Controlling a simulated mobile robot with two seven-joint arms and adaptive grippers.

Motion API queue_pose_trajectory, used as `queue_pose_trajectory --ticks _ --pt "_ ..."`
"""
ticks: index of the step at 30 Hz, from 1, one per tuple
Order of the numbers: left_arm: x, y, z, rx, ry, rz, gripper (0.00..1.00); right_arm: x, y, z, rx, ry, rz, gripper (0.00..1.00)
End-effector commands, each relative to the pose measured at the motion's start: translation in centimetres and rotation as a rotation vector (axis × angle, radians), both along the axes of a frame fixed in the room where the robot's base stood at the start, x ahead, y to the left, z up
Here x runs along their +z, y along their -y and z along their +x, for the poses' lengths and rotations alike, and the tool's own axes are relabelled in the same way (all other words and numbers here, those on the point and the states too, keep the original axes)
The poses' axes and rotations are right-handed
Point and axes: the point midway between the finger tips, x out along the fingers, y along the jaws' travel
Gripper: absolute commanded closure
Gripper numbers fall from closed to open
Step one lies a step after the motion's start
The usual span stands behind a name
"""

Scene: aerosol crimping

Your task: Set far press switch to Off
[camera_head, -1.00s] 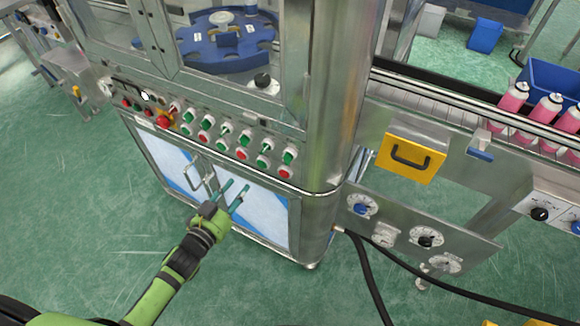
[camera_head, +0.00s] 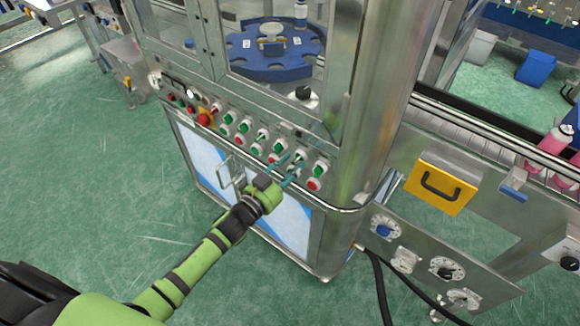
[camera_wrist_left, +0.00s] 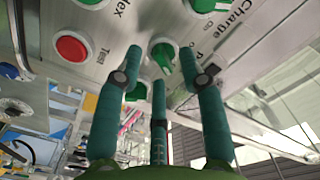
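The control panel (camera_head: 240,135) on the steel cabinet carries rows of green rotary switches and red buttons. My left gripper (camera_head: 289,168) is at the right part of these rows, with its teal fingers spread. In the left wrist view, the fingertips of the left gripper (camera_wrist_left: 159,62) stand apart around a green switch (camera_wrist_left: 163,55). I cannot tell whether they touch it. The label beside it is partly hidden, with only a "P" readable. Another green switch (camera_wrist_left: 205,5), near the word "Charge", is at the top. My right gripper is not in view.
A red button (camera_wrist_left: 71,48) marked "Test" is left of the fingers. Below the panel are cabinet doors with a handle (camera_head: 228,172). A yellow plate with a black handle (camera_head: 441,187) and a conveyor with pink cans (camera_head: 552,148) are at the right. Black cables hang low.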

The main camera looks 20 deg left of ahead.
Motion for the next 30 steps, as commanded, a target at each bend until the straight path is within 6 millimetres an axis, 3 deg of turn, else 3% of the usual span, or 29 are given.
queue_pose_trajectory --ticks 2,5,6,20,30 --pt "0.0 0.0 0.0 0.000 0.000 0.000 0.60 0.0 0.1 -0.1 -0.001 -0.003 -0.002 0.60" --pt "0.0 0.0 0.0 0.000 0.000 0.000 0.96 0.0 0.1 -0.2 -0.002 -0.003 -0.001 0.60" --pt "0.0 0.0 0.0 0.000 0.000 0.000 1.00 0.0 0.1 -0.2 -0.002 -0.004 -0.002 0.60" --pt "0.0 0.0 0.0 0.001 -0.011 -0.029 1.00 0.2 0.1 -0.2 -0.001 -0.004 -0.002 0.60" --pt "0.3 0.0 0.0 0.001 -0.081 -0.221 1.00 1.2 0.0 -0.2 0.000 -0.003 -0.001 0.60"
